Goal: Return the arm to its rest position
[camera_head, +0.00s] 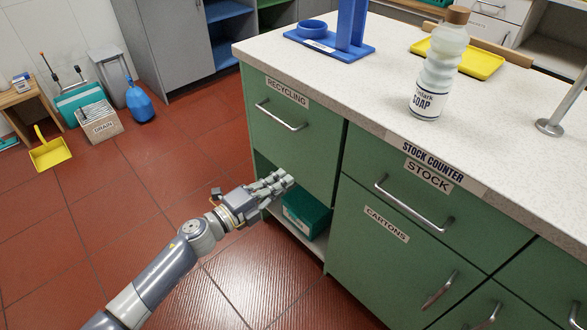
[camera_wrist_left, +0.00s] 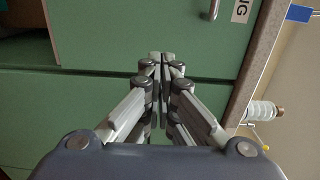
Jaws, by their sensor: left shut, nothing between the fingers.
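My left gripper (camera_head: 284,181) is in front of the green counter (camera_head: 300,145), beside the open shelf space below the drawer labelled RECYCLING (camera_head: 290,110). In the left wrist view its fingers (camera_wrist_left: 161,58) are together with nothing between them, and green cabinet fronts lie beyond. My left arm (camera_head: 165,262) reaches in from the lower left over the red tiled floor. My right gripper is in neither view.
A soap bottle (camera_head: 440,65), a blue stand (camera_head: 345,40) and a yellow tray (camera_head: 470,60) are on the countertop. A green bin (camera_head: 305,212) sits in the open shelf. A drain crate (camera_head: 98,122) and yellow dustpan (camera_head: 50,153) stand at the left. The floor between is clear.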

